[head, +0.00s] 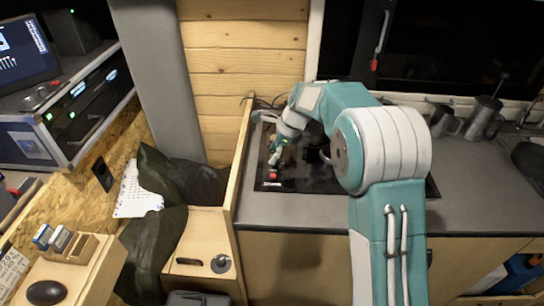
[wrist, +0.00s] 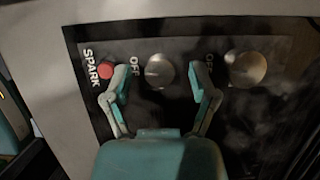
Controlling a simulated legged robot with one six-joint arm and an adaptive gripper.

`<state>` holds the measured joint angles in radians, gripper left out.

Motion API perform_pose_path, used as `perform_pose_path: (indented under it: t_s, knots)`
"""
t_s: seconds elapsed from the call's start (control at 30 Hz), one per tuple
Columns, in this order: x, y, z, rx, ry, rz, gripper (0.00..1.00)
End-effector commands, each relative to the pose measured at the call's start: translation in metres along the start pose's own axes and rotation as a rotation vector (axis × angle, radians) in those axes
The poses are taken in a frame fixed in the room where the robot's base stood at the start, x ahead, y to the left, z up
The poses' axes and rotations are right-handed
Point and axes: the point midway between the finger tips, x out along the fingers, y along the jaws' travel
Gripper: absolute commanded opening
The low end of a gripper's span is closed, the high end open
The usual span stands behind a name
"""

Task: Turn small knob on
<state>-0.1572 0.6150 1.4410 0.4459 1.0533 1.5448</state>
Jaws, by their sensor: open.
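A black hob panel (wrist: 85,38) fills the wrist view, with two round metallic knobs and a red SPARK button (wrist: 105,70). The smaller knob (wrist: 159,72) is beside an OFF label and appears between my gripper's fingers (wrist: 160,80). The larger knob (wrist: 247,68) is to the right, outside the right finger, with its own OFF label. My gripper is open and empty; I cannot tell whether either finger touches the smaller knob. In the head view my gripper (head: 276,152) is over the left end of the hob (head: 325,186), and the knobs are hard to make out.
The grey counter (head: 285,210) surrounds the hob. A wooden partition (head: 241,160) rises close to the left of my gripper. Metal mugs (head: 482,118) stand at the back right. A dark jacket (head: 155,235) lies left of the partition.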

Motion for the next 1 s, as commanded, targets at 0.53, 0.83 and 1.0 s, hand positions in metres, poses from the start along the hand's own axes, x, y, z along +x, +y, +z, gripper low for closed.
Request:
perform_pose_path:
  t_s: [0.53,0.83,1.0]
  knots:
    - [0.019,0.000,-0.001,0.000,-0.001,-0.001,0.48]
    - [0.020,-0.001,0.000,0.000,-0.003,-0.002,0.00]
    - [0.020,-0.001,0.000,-0.006,-0.003,0.000,0.00]
